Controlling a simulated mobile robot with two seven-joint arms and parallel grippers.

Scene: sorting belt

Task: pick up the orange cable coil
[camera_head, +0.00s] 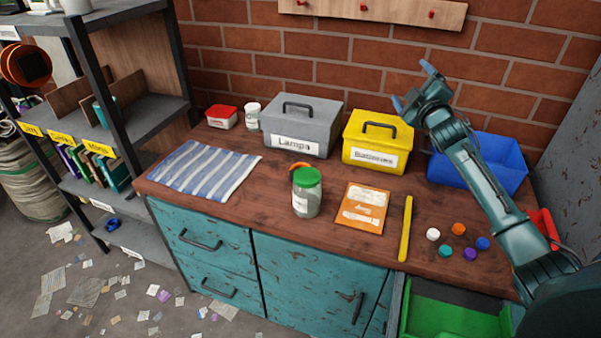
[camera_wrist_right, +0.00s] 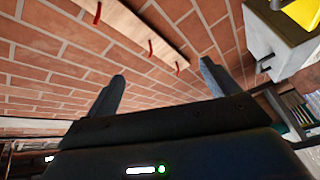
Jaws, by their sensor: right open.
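The orange cable coil seems to be the small orange curve (camera_head: 293,167) just behind the green-lidded jar (camera_head: 307,194) on the wooden counter. The jar hides most of it, so its full shape cannot be told. My right gripper (camera_head: 413,86) is raised above the yellow box, to the right of and well above the coil. Its fingers are apart with nothing between them. In the right wrist view the open fingers (camera_wrist_right: 163,72) point at the brick wall. My left gripper is not in view.
Behind the coil stand a grey "Lamps" box (camera_head: 325,115) and a yellow box (camera_head: 398,133). An orange packet (camera_head: 362,208), a yellow bar (camera_head: 405,228) and several caps lie to the right. A striped cloth (camera_head: 205,170) lies left. A blue bin (camera_head: 495,158) is beneath my right arm.

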